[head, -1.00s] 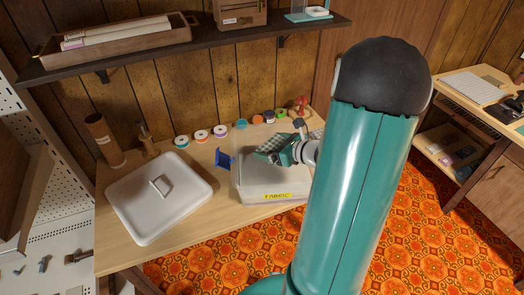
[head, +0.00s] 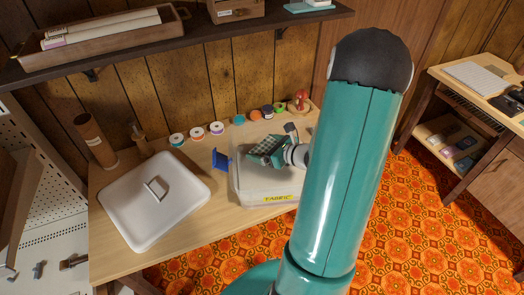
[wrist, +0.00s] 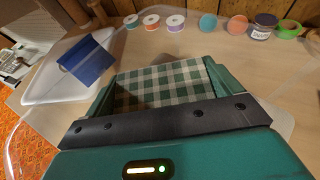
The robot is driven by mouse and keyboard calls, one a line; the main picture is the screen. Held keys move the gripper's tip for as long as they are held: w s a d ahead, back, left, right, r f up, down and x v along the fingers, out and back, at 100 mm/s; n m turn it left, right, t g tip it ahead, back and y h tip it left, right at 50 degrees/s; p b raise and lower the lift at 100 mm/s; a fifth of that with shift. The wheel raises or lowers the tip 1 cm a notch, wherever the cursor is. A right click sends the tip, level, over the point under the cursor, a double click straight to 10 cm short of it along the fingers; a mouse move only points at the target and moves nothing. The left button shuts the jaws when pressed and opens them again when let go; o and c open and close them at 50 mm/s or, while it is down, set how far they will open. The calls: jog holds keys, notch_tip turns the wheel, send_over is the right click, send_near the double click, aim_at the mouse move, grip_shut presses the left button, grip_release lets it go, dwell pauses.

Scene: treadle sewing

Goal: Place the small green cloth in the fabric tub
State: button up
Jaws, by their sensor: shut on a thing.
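The small green cloth (wrist: 165,86) is green and white checked. In the wrist view it lies between the fingers of my gripper (wrist: 160,80), which is shut on it. In the head view the cloth (head: 265,150) and my gripper (head: 278,152) are over the clear fabric tub (head: 262,185), which has a yellow FABRIC label on its front. I cannot tell exactly how high the cloth is above the tub's bottom. The tub is open, and my arm hides part of its right side.
A white lid (head: 152,198) with a handle lies on the table to the left. Several thread spools (head: 197,133) line the back of the table. A wall shelf (head: 180,45) hangs above.

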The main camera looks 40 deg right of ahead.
aim_at(263, 154)
jog(key=f, duration=0.3)
jog(key=shift+w+f, duration=0.2)
jog(key=shift+w, duration=0.15)
jog(key=shift+w+f, duration=0.25)
jog(key=shift+s+r, duration=0.1)
jog(key=shift+s, duration=0.05)
jog(key=shift+f, duration=0.2)
jog(key=o, duration=0.7)
